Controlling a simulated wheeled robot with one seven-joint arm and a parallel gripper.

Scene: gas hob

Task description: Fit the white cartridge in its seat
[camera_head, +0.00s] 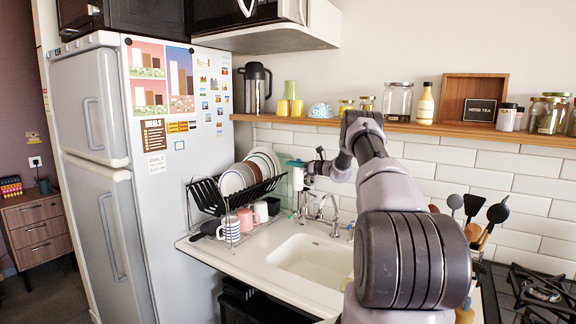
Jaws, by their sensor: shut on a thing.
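The white cartridge (298,179) is a small upright white cylinder in front of the tiled wall, above the back left of the sink. My gripper (305,178) is at its right side, shut on it; the fingers are small and partly lost against it. A teal piece (292,163) shows right above the cartridge, perhaps part of its seat. I cannot tell at this size whether the cartridge touches it or is apart from it.
A black dish rack (207,197) with plates and mugs stands left of the sink (312,262). A chrome tap (325,207) rises below my gripper. A wooden shelf (460,130) with jars runs above. Utensils (473,208) and a hob (535,290) are at right.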

